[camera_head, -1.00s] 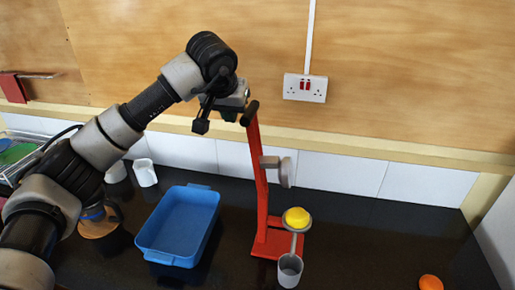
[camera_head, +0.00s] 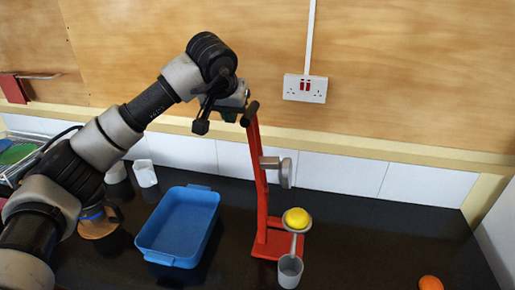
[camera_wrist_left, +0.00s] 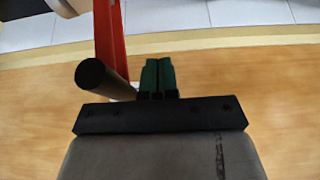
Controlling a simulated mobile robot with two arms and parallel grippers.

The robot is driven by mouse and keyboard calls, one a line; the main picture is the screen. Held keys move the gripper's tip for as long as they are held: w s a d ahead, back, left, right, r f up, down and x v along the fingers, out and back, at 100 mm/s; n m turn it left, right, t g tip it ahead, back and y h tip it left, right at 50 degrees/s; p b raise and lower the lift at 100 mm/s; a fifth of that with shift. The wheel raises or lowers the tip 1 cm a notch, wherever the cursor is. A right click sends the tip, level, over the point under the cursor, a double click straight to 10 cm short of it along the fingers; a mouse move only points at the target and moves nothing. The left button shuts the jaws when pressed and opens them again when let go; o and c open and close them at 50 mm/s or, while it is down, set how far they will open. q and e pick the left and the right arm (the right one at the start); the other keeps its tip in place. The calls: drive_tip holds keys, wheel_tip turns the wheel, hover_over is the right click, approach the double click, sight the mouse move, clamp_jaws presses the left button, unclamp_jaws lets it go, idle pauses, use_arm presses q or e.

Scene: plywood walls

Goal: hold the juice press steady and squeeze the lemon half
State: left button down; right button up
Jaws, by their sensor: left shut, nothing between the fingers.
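The red juice press (camera_head: 261,185) stands upright on the dark counter, its base (camera_head: 272,244) flat on it. The yellow lemon half (camera_head: 297,217) sits in the press's small cup, below the grey pressing disc (camera_head: 286,172), with a clear gap between them. A grey cup (camera_head: 290,270) stands under the spout. My left gripper (camera_head: 244,101) is at the top of the press, close to its dark handle (camera_head: 250,113). In the left wrist view its green fingertips (camera_wrist_left: 158,74) are together and empty, beside the handle (camera_wrist_left: 92,74); I cannot tell whether they touch it. My right gripper is not in view.
A blue tray (camera_head: 180,225) lies left of the press. White cups (camera_head: 145,173) and a wooden-based item (camera_head: 98,225) stand further left, near my arm. An orange fruit (camera_head: 430,283) lies at the front right. The counter right of the press is mostly clear.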

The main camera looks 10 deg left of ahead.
use_arm(q)
drive_tip(key=shift+d, duration=0.1)
idle(0.5)
drive_tip(key=d+p, duration=0.1)
drive_tip(key=d, duration=0.7)
drive_tip(key=shift+d, duration=0.3)
idle(0.3)
idle(0.4)
wheel_tip(320, 180, up, 5)
drive_tip(key=p, duration=0.3)
drive_tip(key=shift+f, duration=0.1)
